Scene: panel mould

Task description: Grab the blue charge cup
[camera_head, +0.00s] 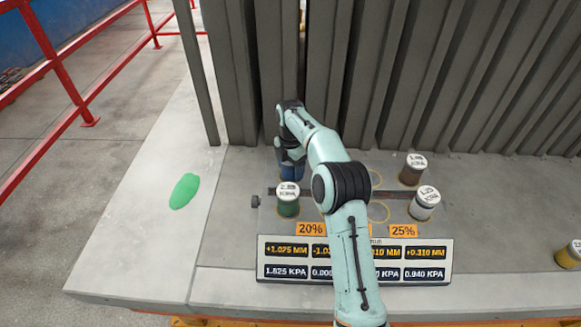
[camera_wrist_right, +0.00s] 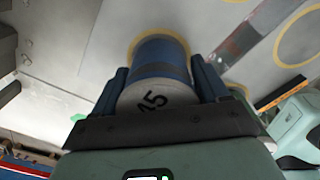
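The blue charge cup (camera_wrist_right: 162,62) stands between the two fingers of my right gripper (camera_wrist_right: 160,85) in the right wrist view. Its pale lid (camera_wrist_right: 155,98) with dark figures faces the camera. The fingers lie close along both sides of the cup, with no clear gap. The cup's base is at a yellow ring on the grey surface. In the head view the cup (camera_head: 291,173) is mostly hidden under my right gripper (camera_head: 290,160), behind the green cup. My left gripper is not in view.
A green cup (camera_head: 288,201) stands just in front. A brown cup (camera_head: 411,171) and a white-grey cup (camera_head: 424,203) stand to the right, and a yellow cup (camera_head: 570,254) at the far right. A readout panel (camera_head: 430,262) is in front; tall grey panels (camera_head: 380,70) rise behind.

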